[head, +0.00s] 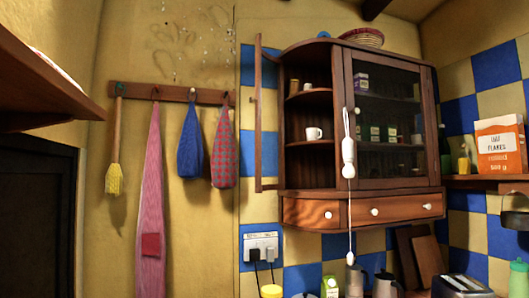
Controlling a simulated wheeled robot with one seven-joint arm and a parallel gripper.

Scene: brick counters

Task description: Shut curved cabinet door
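A dark wooden wall cabinet (362,186) hangs at the right of centre. Its narrow curved door (257,115) stands open at the cabinet's left side, seen nearly edge-on, with a handle on its left face. The rounded left compartment is exposed, with shelves (310,143) holding a white mug (314,133) and small jars. The glass-fronted door (384,115) beside it looks closed. My gripper is not in view.
A white pull cord (348,157) hangs before the cabinet. Below are a socket (262,245), jugs and a toaster (462,285). A wooden shelf (45,75) juts in at upper left.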

